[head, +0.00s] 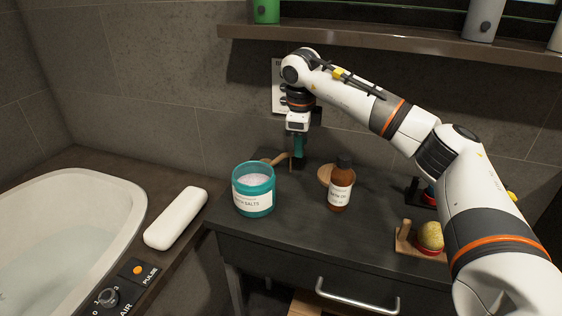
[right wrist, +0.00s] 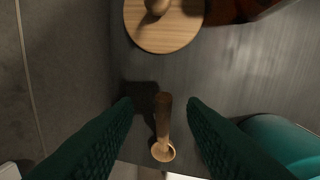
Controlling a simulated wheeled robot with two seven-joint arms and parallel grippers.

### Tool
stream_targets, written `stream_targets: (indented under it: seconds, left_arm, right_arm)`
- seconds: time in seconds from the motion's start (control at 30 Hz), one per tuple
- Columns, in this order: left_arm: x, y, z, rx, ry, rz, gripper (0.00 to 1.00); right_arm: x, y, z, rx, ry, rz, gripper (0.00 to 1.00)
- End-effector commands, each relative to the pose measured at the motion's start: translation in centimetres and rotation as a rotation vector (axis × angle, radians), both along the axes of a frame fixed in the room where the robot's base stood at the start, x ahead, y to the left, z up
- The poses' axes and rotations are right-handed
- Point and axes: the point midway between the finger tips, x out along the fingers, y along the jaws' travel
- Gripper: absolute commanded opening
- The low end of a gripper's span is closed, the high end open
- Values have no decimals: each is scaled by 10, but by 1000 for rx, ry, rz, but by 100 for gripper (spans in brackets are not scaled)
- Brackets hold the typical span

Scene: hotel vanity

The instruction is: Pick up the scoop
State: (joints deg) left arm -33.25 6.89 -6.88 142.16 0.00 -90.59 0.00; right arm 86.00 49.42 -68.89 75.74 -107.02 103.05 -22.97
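The wooden scoop (head: 275,160) lies on the dark vanity top behind the teal bath salts jar (head: 253,202). In the right wrist view the scoop (right wrist: 163,147) shows its small round bowl toward the bottom and its darker handle running up between the fingers. My right gripper (head: 298,160) points down at the back of the vanity, just right of the scoop. In the right wrist view the right gripper (right wrist: 160,104) is open, with dark green fingers on either side of the handle and visible gaps. My left gripper is not in view.
A round wooden lid (head: 324,174) with a knob and a brown bottle (head: 341,196) stand right of the gripper. A wooden holder (head: 404,237) is farther right. A wall shelf (head: 400,42) runs above. The vanity's front middle is clear.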

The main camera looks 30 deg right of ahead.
Motion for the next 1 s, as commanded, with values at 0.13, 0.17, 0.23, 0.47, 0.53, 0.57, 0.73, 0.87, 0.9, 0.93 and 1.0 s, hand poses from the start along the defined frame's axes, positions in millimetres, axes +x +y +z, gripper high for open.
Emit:
stream_targets:
  seconds: [0.13, 0.17, 0.23, 0.47, 0.53, 0.57, 0.73, 0.87, 0.9, 0.93, 1.0]
  left_arm:
    - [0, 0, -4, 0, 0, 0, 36]
    - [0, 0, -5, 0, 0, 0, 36]
    - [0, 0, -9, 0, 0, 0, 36]
    - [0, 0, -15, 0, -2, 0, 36]
    - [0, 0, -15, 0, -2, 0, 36]
    - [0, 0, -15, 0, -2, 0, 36]
    - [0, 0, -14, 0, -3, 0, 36]
    - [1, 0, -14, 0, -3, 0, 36]
    - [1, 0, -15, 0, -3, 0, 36]
    - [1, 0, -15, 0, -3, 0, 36]
    - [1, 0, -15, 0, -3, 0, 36]
  right_arm:
    - [1, -1, -10, -1, 1, 0, 38]
    - [1, -1, -14, -1, 1, 0, 38]
    - [1, -1, -25, -1, 2, 0, 38]
    - [5, -4, -52, -1, -1, -1, 38]
    - [5, -4, -52, 0, -1, 0, 38]
    - [5, -4, -52, 0, -1, 0, 38]
    - [5, -4, -52, 0, -1, 0, 28]
    - [5, -4, -52, 0, -1, 0, 7]
    - [5, -4, -52, 0, -1, 0, 0]
    - [5, -4, -52, 0, -1, 0, 0]
    - [5, -4, -52, 0, -1, 0, 0]
